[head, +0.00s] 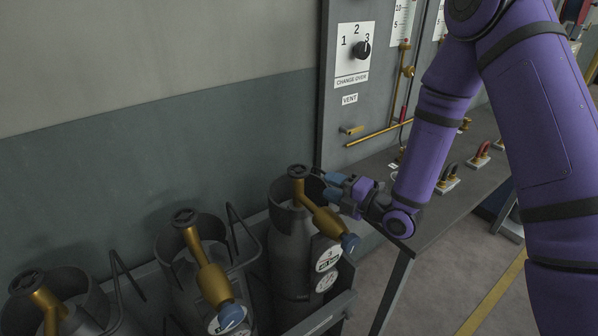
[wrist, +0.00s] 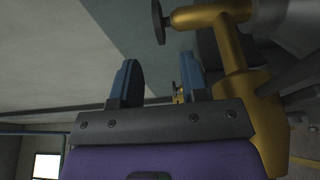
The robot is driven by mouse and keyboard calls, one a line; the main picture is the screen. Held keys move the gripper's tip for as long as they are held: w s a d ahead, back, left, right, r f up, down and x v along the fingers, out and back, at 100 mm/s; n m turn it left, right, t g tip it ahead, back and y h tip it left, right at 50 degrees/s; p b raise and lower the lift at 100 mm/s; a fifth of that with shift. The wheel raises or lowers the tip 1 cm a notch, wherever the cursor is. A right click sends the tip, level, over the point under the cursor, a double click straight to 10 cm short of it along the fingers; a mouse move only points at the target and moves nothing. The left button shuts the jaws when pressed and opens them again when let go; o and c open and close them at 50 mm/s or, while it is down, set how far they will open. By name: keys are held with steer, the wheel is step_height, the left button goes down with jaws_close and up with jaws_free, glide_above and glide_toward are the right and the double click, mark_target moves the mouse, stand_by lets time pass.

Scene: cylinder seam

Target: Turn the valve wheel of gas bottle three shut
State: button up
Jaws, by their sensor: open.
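Gas bottle three (head: 290,245) is the dark grey cylinder at the right end of the row, with a "3" on its round tag. Its brass valve (head: 305,197) carries a small black valve wheel (head: 298,170) on top. My gripper (head: 325,183) is beside the valve, just right of the wheel, with its blue fingers pointing left towards it. In the wrist view the fingers (wrist: 159,70) are apart with nothing gripped. The wheel (wrist: 158,22) shows edge-on beyond the fingertips, and the brass valve (wrist: 236,75) runs along the right of the fingers.
Gas bottle two (head: 195,265) and another bottle (head: 55,310) stand to the left, with similar brass valves. A grey collar (head: 278,192) partly surrounds valve three. The dark bench (head: 440,212) and changeover panel (head: 345,110) are to the right and behind. A wall closes the back.

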mark_target(307, 176)
steer(key=x, duration=1)
steer(key=shift+w+a, duration=0.25)
jaws_close()
